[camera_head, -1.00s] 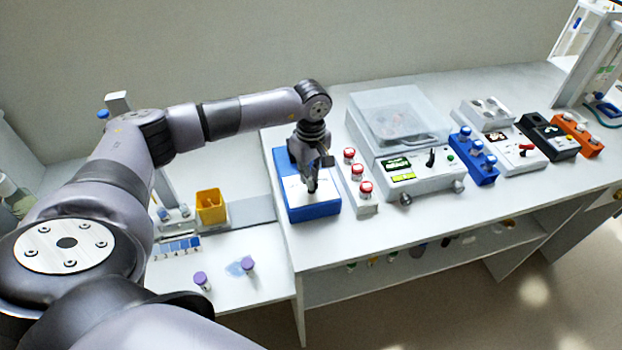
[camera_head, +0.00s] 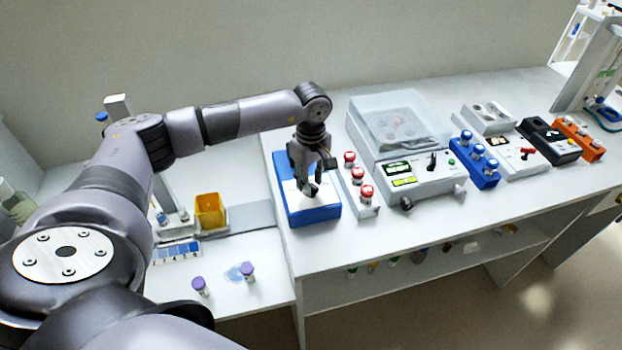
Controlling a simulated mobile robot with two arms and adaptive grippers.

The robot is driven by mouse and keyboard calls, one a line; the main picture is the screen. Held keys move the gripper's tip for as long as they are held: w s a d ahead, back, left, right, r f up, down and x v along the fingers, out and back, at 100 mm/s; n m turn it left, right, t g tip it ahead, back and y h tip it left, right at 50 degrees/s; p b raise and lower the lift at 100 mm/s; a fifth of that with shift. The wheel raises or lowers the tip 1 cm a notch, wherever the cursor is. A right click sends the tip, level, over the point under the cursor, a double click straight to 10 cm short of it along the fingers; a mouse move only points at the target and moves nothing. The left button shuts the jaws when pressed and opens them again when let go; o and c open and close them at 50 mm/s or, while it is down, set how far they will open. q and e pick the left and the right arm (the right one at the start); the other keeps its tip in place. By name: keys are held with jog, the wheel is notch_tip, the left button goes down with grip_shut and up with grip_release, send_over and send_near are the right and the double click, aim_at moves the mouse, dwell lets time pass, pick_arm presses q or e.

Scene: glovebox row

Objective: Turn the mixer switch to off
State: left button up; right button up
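My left gripper (camera_head: 309,190) points down over the blue box with a white top (camera_head: 315,212), at the left end of the raised bench. It hides part of that top, and I cannot tell whether its fingers are apart. No label marks a mixer that I can read. A grey-white machine with a clear lid (camera_head: 398,122) has a black lever (camera_head: 432,160) on its front panel, standing up. Farther right, a white device (camera_head: 512,152) has a red lever switch (camera_head: 527,152). My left gripper is left of both levers and apart from them. My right gripper is out of view.
A rack with red-capped vials (camera_head: 358,178) stands between the blue box and the lidded machine. A blue rack (camera_head: 476,165), a black device (camera_head: 548,140) and an orange rack (camera_head: 577,140) stand farther right. Purple-capped vials (camera_head: 247,270) and a yellow bin (camera_head: 210,210) are on the lower bench.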

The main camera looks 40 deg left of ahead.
pick_arm(q)
notch_tip(320, 180, up, 12)
dwell(0.5)
dwell(0.3)
